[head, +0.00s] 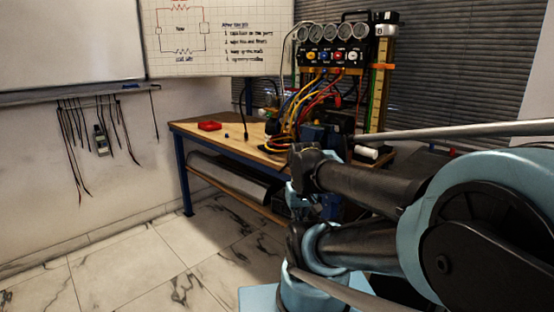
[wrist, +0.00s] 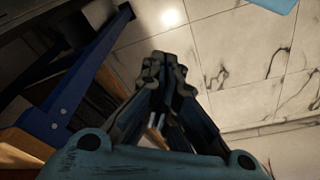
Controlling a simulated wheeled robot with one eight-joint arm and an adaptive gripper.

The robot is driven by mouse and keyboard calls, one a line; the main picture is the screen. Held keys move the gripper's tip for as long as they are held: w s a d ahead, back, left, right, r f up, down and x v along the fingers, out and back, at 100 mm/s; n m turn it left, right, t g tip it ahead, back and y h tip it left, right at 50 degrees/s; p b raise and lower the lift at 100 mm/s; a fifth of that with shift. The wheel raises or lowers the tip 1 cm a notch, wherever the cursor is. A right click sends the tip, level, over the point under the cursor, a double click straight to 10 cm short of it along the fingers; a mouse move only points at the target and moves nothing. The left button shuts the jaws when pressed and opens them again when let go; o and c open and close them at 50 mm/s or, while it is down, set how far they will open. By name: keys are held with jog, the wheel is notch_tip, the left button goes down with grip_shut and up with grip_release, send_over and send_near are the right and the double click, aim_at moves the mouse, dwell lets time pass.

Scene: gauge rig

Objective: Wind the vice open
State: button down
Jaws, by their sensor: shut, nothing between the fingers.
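A dark blue block (head: 318,132) stands at the near right end of the workbench (head: 215,138), behind my arm in the head view. It may be the vice, but hoses and my arm hide much of it, and I cannot make out its jaws or handle. In the wrist view my gripper (wrist: 165,72) is shut and empty, over the tiled floor beside a blue bench leg (wrist: 78,95). It touches nothing that I can see. I cannot pick out its fingertips in the head view.
A gauge panel (head: 333,55) with coloured hoses (head: 290,125) stands on the bench. A red object (head: 209,125) lies at its left. Cables (head: 75,130) hang on the left wall below a whiteboard (head: 70,40). The marble-tiled floor (head: 150,255) at front left is clear.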

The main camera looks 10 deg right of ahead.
jog(key=w+r+n+g, duration=0.1)
jog(key=w+r+n, duration=0.3)
jog(key=w+r, duration=1.1)
jog(key=w+a+r+n+h, duration=0.1)
jog(key=w+r+n, duration=0.1)
jog(key=w, duration=0.5)
jog(key=w+a+r+n, duration=0.1)
jog(key=w+r, duration=0.1)
jog(key=w, duration=0.5)
jog(key=w+a+r+n+h, duration=0.1)
jog(key=w+a+r+n, duration=0.15)
jog(key=w, duration=0.45)
jog(key=s+d+f, duration=0.1)
jog(key=d+f, duration=0.1)
jog(key=f, duration=0.4)
jog(key=d+f, duration=0.2)
jog(key=f, duration=0.4)
jog(key=shift+s+d+f+m+g, duration=0.2)
jog(key=shift+s+d+m+g, duration=0.15)
jog(key=shift+m+g, duration=0.1)
